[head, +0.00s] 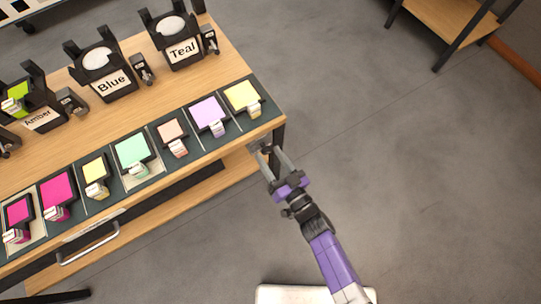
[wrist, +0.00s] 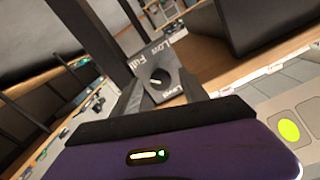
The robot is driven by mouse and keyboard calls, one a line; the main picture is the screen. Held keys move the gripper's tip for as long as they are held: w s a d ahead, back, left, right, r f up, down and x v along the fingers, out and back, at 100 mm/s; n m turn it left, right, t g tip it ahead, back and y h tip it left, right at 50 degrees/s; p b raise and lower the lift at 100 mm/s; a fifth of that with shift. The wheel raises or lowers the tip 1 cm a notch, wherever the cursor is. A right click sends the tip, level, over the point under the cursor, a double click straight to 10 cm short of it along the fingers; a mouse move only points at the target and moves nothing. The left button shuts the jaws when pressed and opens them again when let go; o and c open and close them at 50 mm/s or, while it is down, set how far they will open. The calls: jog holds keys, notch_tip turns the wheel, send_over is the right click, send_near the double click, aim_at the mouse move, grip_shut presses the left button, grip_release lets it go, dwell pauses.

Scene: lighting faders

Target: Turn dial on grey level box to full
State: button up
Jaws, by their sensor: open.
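The grey level box (wrist: 168,62) is in the middle of the wrist view, with printed words on its face, one of which reads Full. Its dark round dial (wrist: 159,77) carries a pale pointer mark; I cannot tell exactly which setting it points to. In the head view the box (head: 256,146) is small at the right front corner of the table, partly hidden by my gripper. My gripper (head: 269,160) is open, its two fingers reaching toward the box. In the wrist view the fingers stand on either side of the dial; contact is unclear.
The wooden table (head: 225,60) holds a row of coloured panels (head: 133,152) and black holders labelled Amber, Blue and Teal (head: 182,48). A drawer handle (head: 88,247) juts from its front. The grey floor to the right is clear, with a shelf (head: 450,22) farther back.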

jog(key=v, duration=0.7)
jog(key=shift+s+d, duration=0.2)
jog(key=shift+s, duration=0.05)
dwell(0.3)
jog(key=s+d+r+n+t+h, duration=0.1)
jog(key=s+d+r+t+h, duration=0.15)
jog(key=d+r, duration=0.55)
jog(key=s+d+r+m+g+h, duration=0.1)
jog(key=s+d+r+m+h, duration=0.1)
jog(key=s+r, duration=0.6)
jog(key=s+d+r+m+g+h, duration=0.1)
jog(key=s+d+r+h, duration=0.4)
jog(key=s, duration=0.8)
jog(key=shift+d+r+m+g, duration=0.5)
jog(key=shift+d+r, duration=0.6)
jog(key=shift+r, duration=1.15)
